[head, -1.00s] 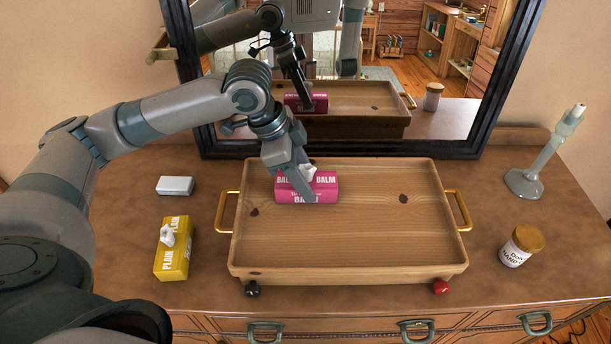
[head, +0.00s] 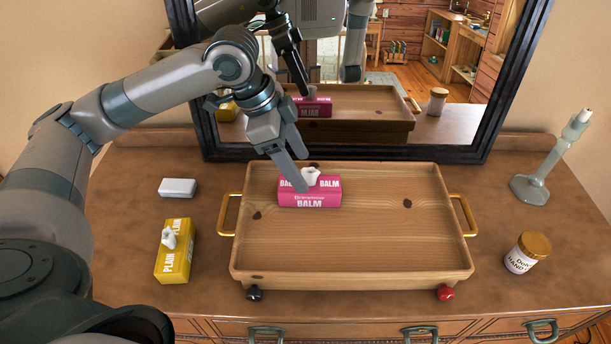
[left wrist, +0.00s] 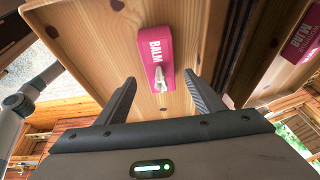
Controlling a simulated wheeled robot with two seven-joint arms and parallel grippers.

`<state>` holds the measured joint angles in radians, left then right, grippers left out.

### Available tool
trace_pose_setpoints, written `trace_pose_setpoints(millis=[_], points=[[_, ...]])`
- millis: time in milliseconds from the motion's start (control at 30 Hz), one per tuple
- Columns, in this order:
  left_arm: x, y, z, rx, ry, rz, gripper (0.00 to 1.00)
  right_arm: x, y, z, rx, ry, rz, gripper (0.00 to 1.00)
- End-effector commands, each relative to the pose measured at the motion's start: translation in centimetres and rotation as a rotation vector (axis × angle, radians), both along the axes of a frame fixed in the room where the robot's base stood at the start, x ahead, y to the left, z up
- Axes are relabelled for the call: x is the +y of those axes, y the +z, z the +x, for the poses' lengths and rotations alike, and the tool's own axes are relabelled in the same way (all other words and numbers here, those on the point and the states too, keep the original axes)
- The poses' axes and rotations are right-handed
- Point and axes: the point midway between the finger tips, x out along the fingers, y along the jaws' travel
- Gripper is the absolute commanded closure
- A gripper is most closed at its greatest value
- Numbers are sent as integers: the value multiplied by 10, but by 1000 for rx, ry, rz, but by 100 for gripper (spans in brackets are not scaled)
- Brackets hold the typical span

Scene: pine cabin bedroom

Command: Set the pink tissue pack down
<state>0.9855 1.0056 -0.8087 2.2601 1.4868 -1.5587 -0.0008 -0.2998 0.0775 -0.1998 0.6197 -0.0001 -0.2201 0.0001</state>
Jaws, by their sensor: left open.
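The pink tissue pack (head: 310,191), marked BALM, lies in the back left part of the wooden tray (head: 360,245), with a white tissue sticking out of its top. My left gripper (head: 303,172) is open above and behind the pack in the head view. In the left wrist view the pack (left wrist: 157,52) shows beyond the two spread fingertips (left wrist: 162,85), with a gap on both sides; nothing is held. My right gripper is not in view.
The tray has gold handles and stands on a dresser. A yellow tissue pack (head: 174,252) and a white box (head: 178,188) lie to its left. A jar (head: 527,252) and a candlestick (head: 540,175) stand to its right. A mirror (head: 480,150) rises behind.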

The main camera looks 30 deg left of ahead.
Motion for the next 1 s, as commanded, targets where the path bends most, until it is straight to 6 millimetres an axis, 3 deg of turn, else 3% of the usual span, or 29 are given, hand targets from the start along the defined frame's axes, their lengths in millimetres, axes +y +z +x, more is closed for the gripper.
trace_pose_setpoints(millis=[200, 400, 1000], points=[[14, 35, -6, -2, 2, 1, 38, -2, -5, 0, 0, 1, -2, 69], [20, 53, -9, 0, 1, 1, 38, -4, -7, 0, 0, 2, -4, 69], [21, 57, -10, 2, 1, 0, 38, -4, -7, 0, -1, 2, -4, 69]])
